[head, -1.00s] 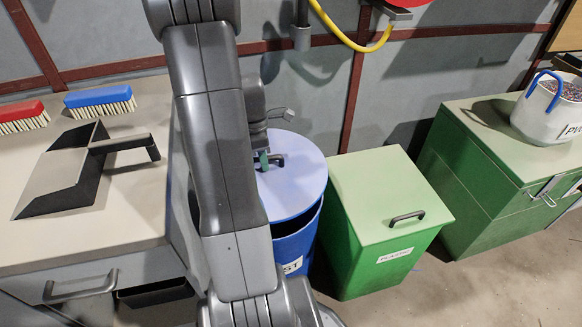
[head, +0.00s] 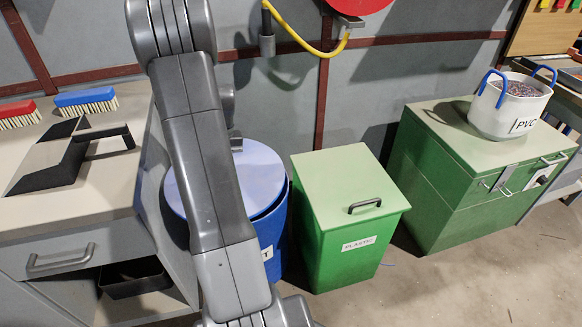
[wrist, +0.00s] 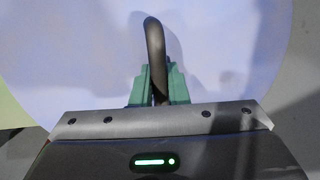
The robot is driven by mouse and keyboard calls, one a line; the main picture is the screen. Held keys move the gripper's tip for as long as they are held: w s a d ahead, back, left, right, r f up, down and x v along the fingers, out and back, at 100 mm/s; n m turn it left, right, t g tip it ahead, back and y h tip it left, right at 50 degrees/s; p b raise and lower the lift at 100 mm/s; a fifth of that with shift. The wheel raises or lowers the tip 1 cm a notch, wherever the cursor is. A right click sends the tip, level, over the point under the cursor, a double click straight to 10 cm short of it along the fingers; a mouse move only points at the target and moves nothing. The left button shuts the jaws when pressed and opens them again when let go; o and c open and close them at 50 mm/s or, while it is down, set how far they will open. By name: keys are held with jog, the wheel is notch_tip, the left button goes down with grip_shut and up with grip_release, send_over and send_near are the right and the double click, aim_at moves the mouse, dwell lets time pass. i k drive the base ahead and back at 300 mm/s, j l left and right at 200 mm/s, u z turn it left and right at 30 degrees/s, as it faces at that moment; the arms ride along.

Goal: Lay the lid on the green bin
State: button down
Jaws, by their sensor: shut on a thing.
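My gripper (wrist: 157,88) is shut on the dark curved handle (wrist: 154,45) of a round pale blue lid (wrist: 230,60), which fills most of the wrist view. In the head view this lid (head: 258,172) is at the top of the blue bin (head: 270,228), with a dark gap under its right edge. I cannot tell whether it touches the rim. The green bin (head: 345,260), labelled PLASTIC, stands just to the right. A light green square top (head: 340,180) with a dark handle covers it.
A green chest (head: 440,185) stands further right, with a white PVC tub (head: 490,115) on it. A worktop (head: 110,190) at left bears a dustpan (head: 50,165), a red brush (head: 18,110) and a blue brush (head: 85,98). A yellow hose (head: 300,40) hangs on the wall.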

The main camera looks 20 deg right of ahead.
aim_at(340, 167)
jog(key=l+u, duration=0.35)
jog(key=l, duration=1.7)
